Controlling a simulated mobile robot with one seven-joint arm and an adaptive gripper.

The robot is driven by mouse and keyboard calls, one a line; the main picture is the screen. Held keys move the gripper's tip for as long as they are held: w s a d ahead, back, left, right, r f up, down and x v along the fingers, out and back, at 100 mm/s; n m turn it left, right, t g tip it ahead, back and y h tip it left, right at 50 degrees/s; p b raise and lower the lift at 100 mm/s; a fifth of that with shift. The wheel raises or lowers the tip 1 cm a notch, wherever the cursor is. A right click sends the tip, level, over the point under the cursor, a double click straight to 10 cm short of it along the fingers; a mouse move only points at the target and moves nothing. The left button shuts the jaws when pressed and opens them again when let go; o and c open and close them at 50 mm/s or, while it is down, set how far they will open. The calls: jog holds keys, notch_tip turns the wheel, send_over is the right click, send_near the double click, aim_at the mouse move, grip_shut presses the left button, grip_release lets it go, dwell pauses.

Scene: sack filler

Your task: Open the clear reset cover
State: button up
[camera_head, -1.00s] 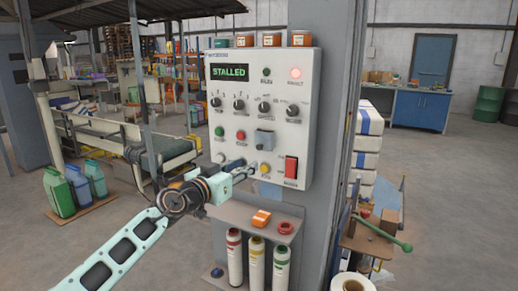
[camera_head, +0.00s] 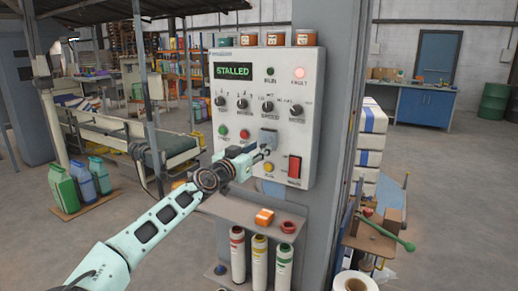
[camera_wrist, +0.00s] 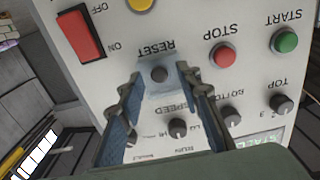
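The clear reset cover (camera_head: 268,136) is a small bluish see-through box on the white control panel (camera_head: 222,165), below the row of knobs. In the wrist view the cover (camera_wrist: 159,92) appears around a dark round button under the upside-down label RESET. Whether it is shut over the button is hard to tell. My gripper (camera_head: 264,151) is in front of the panel, just below and close to the cover. In the wrist view my gripper (camera_wrist: 159,76) is open, with one finger on each side of the cover. Nothing is held, and contact cannot be judged.
Nearby on the panel are a red STOP button (camera_wrist: 222,56), a green START button (camera_wrist: 285,40), a yellow button (camera_head: 268,167), a red ON/OFF switch (camera_head: 294,167) and knobs. The display (camera_head: 233,71) reads STALLED. A shelf (camera_head: 222,206) with an orange item juts out below.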

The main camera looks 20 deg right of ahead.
jog(key=shift+d, duration=0.1)
jog(key=shift+c, duration=0.5)
grip_shut()
jog(key=shift+r, duration=0.15)
